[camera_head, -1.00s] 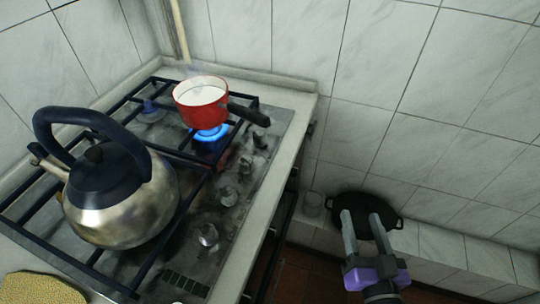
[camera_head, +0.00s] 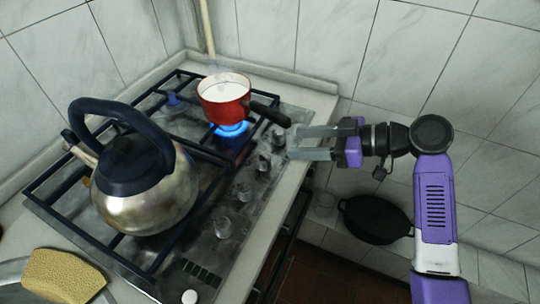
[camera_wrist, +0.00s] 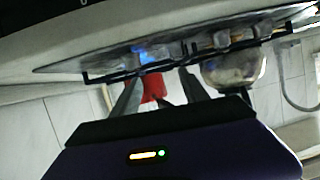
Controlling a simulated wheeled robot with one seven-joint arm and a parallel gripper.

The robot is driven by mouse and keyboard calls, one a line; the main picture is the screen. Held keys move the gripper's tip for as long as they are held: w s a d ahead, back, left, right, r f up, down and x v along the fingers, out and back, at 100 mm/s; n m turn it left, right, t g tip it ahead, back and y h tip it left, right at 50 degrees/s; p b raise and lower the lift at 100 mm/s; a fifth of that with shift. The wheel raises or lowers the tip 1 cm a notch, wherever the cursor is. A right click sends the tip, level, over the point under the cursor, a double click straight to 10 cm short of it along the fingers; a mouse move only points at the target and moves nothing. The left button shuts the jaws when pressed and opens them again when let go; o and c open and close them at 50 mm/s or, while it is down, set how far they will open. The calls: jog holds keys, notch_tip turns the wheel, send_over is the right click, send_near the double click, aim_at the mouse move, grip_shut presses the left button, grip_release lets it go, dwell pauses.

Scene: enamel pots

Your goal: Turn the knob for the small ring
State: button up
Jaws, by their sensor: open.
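The gas hob (camera_head: 178,128) has a row of several metal knobs along its right side. The farthest knob (camera_head: 278,137) is closest to my gripper (camera_head: 292,143), which is open and empty, its fingers pointing left just right of that knob, with no clear contact. Nearer knobs (camera_head: 263,161), (camera_head: 244,190) and (camera_head: 223,227) run toward the front. A blue flame (camera_head: 232,130) burns under a red saucepan (camera_head: 223,100) of white liquid. I cannot tell which knob serves the small ring. In the wrist view the scene is upside down and the knobs are unclear.
A steel kettle (camera_head: 145,190) stands on the front left of the hob. The saucepan's black handle (camera_head: 270,114) reaches out close to my fingers. A sponge (camera_head: 62,276) lies at the front left. A black pan (camera_head: 376,218) sits low on the right ledge.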

aim_at(269, 158)
jog(key=s+n+g, duration=0.1)
jog(key=s+n, duration=0.1)
jog(key=shift+s+a+f+g, duration=0.2)
jog(key=shift+s+f+g, duration=0.1)
jog(key=shift+f+g, duration=0.1)
jog(key=shift+s+a+f, duration=0.1)
jog(key=shift+a, duration=0.2)
jog(key=shift+p+x, duration=0.3)
jog(key=shift+x, duration=3.25)
grip_shut()
